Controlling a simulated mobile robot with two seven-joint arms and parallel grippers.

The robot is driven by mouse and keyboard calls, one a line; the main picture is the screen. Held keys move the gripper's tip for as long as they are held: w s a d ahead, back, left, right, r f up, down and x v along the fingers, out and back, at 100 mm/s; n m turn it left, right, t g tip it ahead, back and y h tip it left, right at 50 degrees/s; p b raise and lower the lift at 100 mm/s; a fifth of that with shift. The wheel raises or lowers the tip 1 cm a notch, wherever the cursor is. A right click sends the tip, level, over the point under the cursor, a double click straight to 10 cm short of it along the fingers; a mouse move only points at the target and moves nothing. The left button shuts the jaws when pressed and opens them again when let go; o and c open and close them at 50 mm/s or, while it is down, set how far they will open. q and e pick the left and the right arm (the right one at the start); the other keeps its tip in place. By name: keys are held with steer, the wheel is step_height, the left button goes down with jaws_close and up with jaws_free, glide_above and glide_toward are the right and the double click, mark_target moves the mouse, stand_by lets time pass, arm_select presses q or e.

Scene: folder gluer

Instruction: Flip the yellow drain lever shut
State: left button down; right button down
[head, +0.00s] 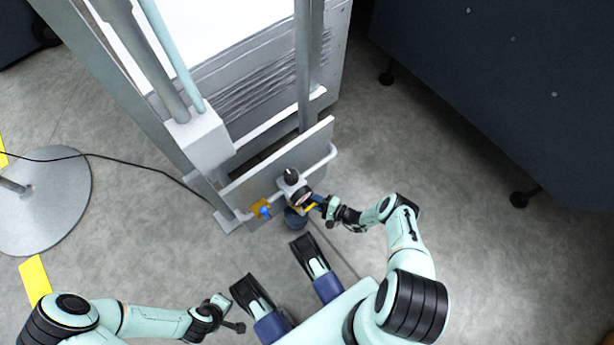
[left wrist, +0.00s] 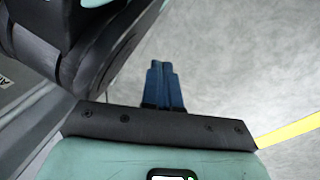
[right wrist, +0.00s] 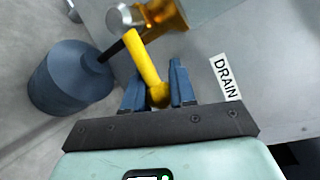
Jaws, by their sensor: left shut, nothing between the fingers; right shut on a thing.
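The yellow drain lever (right wrist: 147,62) runs from a silver-capped pivot on a brass valve (right wrist: 168,15) down to its rounded end between my right gripper's (right wrist: 156,86) blue fingers. My right gripper is shut on that end, beside the white DRAIN label (right wrist: 226,78). In the head view the lever (head: 310,207) is a small yellow piece at my right gripper (head: 320,203), partly hidden. My left gripper (left wrist: 163,68) is shut and empty. In the head view it hangs low at the left (head: 238,327), away from the valve.
A gauge and black knob (head: 291,175) sit above on the machine's grey plate (head: 260,180). A round stand base (head: 50,200) with a cable is at left. A dark cabinet (head: 500,90) stands right, with open floor before it.

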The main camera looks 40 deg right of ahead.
arm_select(q)
steer(key=shift+w+d+r+t, duration=0.3)
steer(key=shift+w+r, duration=0.45)
steer(key=shift+w, duration=0.1)
arm_select(e)
steer(key=shift+r, duration=0.25)
steer(key=c, duration=0.9)
jaws_free()
